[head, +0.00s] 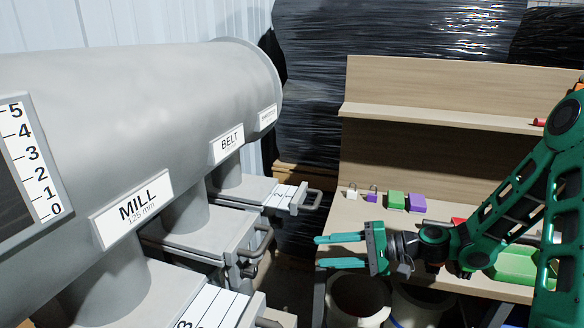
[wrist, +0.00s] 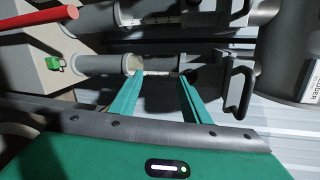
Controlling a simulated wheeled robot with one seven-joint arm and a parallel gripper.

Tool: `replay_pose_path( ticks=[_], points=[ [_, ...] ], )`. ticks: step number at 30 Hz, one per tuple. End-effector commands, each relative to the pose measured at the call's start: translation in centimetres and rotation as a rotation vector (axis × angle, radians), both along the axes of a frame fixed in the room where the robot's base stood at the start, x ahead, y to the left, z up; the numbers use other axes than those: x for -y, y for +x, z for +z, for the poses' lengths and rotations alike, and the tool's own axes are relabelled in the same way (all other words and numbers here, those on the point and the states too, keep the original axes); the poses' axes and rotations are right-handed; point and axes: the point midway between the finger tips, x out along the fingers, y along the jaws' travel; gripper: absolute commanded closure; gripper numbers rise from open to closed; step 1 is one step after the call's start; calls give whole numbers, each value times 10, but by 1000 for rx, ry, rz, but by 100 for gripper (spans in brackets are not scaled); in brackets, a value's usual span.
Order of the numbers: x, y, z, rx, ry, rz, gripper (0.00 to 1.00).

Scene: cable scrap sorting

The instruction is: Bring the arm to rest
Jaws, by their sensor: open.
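My gripper (head: 340,251) is at the right of the head view, reaching left in front of the wooden bench. Its two teal fingers are apart with nothing between them. In the wrist view the open fingers (wrist: 160,88) point toward a grey pipe (wrist: 100,64) and a black handle (wrist: 240,92). My green arm bends down from the right edge of the head view. Nothing is held.
A large grey cylinder (head: 150,100) with MILL (head: 132,208) and BELT (head: 227,143) labels and handled slide gates fills the left. Buckets (head: 358,298) stand below.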

Motion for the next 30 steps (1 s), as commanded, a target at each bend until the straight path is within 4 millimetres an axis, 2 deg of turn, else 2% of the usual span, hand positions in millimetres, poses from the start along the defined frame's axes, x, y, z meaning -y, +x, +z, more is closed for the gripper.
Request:
replay_pose_path(
  ticks=[6,10,14,20,24,30],
  points=[
    [32,-40,-33,-1,-347,117,57],
    [64,-61,-43,-17,-535,161,57],
    [100,-82,-43,-45,-706,186,57],
    [158,-117,-25,-103,-935,183,57],
    [195,-145,-4,-155,-1064,154,57],
    [240,-194,32,-239,-1193,83,57]
  ],
)
